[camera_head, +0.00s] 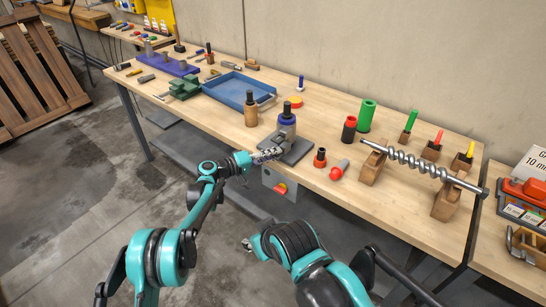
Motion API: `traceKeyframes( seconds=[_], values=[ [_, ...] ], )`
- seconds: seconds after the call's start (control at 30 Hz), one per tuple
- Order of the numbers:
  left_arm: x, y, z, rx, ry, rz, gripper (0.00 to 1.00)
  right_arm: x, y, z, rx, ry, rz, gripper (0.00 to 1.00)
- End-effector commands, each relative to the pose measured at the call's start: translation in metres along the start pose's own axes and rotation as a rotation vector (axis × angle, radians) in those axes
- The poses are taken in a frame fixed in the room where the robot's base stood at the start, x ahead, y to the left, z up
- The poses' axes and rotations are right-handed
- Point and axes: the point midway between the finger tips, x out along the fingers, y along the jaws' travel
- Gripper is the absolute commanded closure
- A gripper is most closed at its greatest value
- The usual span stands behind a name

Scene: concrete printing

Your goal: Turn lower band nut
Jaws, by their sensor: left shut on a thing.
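My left gripper (271,154) reaches in from the left and is shut at the low front side of this fixture. The lower band nut is hidden by the fingers and too small to make out. My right gripper (247,244) hangs low in front of the bench, away from the fixture and mostly hidden by its own arm. I cannot tell whether it is open.
A blue tray (228,92) and a wooden cylinder with a black top (250,110) stand left of the fixture. A red-black piece (320,158) and a red-tipped tool (339,169) lie to its right. A steel auger (412,164) rests on wooden blocks farther right.

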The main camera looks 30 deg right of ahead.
Motion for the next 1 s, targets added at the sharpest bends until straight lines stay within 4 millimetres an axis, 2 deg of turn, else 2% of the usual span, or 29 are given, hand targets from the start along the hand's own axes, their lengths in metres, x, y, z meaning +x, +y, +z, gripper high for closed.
traceKeyframes(
  seconds=[0.2,0.47,1.0],
  values=[
    [0.0008,-0.0028,-0.0005,-0.147,0.004,0.062,1.0,0.0075,0.0,0.0053,0.0,0.0,0.0,0.6],
    [0.0009,-0.0031,-0.0006,-0.256,0.005,0.107,1.0,0.0115,0.0,0.0082,0.0,0.0,0.0,0.6],
    [0.0011,-0.0022,-0.001,-0.298,0.005,0.125,1.0,0.0126,0.0,0.009,0.0,0.0,0.0,0.6]
  ],
)
